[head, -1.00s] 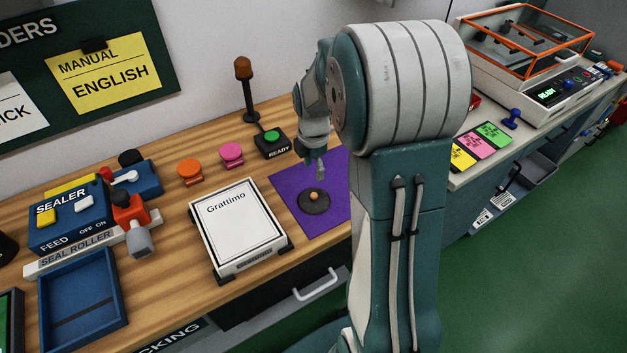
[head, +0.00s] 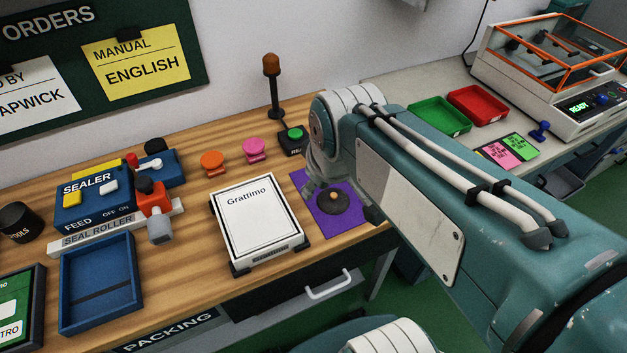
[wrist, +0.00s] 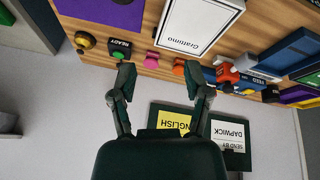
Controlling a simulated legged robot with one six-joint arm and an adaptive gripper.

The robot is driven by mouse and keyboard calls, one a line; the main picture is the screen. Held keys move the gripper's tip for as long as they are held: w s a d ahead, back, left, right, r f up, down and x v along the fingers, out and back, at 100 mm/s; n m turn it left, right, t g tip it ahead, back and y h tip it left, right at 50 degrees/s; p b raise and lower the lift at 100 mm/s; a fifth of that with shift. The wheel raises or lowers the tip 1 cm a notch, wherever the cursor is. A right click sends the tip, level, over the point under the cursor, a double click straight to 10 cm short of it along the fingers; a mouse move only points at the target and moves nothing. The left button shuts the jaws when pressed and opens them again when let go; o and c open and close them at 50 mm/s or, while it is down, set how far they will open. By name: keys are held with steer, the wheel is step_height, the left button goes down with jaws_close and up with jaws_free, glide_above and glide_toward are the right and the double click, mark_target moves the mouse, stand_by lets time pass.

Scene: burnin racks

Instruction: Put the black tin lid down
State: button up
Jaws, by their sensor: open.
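The black tin lid (head: 334,206) is a dark round disc with a small orange knob. It lies flat, knob up, on the purple mat (head: 341,229) in the head view. My gripper (wrist: 160,88) shows in the wrist view with its two fingers spread apart and nothing between them. It is apart from the lid. In the head view my arm hides most of the gripper and covers the mat's right side. The lid does not show in the wrist view, where only a part of the purple mat (wrist: 90,12) is seen.
The white Grattimo box (head: 256,222) stands just left of the mat. Pink (head: 254,149) and orange (head: 212,162) knobs, a green READY button (head: 296,134) and an amber lamp (head: 272,68) stand behind. The blue sealer (head: 85,205) and blue tray (head: 98,283) are at left.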

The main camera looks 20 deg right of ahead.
steer(key=s+m, duration=0.1)
steer(key=s+a+m, duration=0.1)
steer(key=s, duration=0.1)
steer(key=s+m+t, duration=0.1)
steer(key=m, duration=0.1)
steer(key=shift+s+a+r, duration=0.25)
steer(key=shift+a+r, duration=0.05)
stand_by(0.9)
